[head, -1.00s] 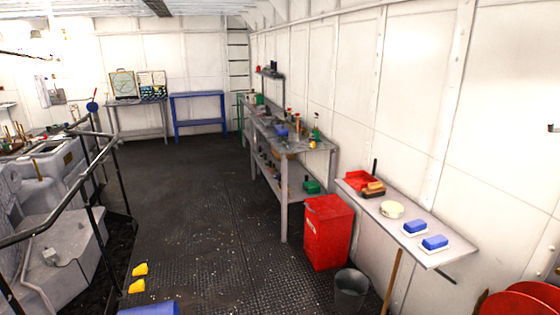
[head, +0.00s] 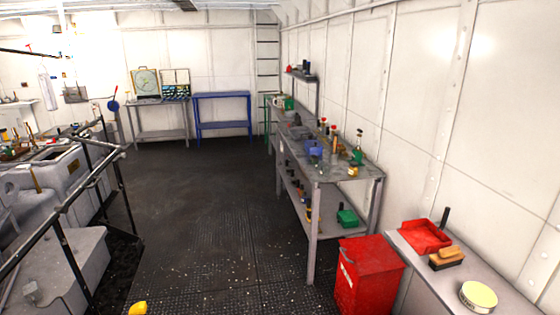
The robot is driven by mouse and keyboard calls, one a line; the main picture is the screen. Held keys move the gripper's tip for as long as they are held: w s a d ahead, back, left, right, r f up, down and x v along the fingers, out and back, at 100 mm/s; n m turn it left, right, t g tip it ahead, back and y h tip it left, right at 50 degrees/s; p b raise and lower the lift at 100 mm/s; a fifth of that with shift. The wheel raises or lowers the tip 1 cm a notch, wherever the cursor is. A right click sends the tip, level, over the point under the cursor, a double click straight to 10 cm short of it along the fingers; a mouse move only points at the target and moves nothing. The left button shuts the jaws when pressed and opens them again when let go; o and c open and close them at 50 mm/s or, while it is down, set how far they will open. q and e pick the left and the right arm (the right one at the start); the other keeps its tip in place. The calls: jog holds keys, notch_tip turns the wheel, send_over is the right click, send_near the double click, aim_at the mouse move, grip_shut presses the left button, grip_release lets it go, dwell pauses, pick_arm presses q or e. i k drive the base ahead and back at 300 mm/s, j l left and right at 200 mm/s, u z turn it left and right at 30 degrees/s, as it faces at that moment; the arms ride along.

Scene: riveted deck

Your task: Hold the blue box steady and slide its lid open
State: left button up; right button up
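A small blue box-like object (head: 313,147) stands on the grey metal workbench (head: 365,170) along the right wall, among bottles and tools. It is too small and far off for me to tell whether it has a sliding lid. Neither of my grippers is in view.
A red bin (head: 370,280) stands at the workbench's near end. A wall shelf (head: 425,262) at the lower right holds a red tray (head: 426,236), brushes and a round tin (head: 478,296). Railings (head: 75,195) and machinery line the left. The dark deck (head: 205,215) between is open.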

aim_at(309, 142)
jog(key=i+l+u, duration=0.1)
jog(key=i+u, duration=0.15)
jog(key=i, duration=1.35)
jog(key=i+u, duration=0.15)
jog(key=i, duration=0.65)
jog(key=i+l+u, duration=0.2)
jog(key=i, duration=0.6)
jog(key=i+z, duration=0.1)
jog(key=i, duration=0.4)
jog(key=i+j+z, duration=0.15)
jog(key=i, duration=0.35)
jog(key=i+j+z, duration=0.1)
jog(key=i, duration=0.4)
jog(key=i+z, duration=0.3)
jog(key=z, duration=0.15)
jog(key=i+j+z, duration=0.2)
jog(key=z, duration=0.25)
jog(key=i+j+z, duration=0.25)
jog(key=z, duration=0.25)
jog(key=i, duration=0.05)
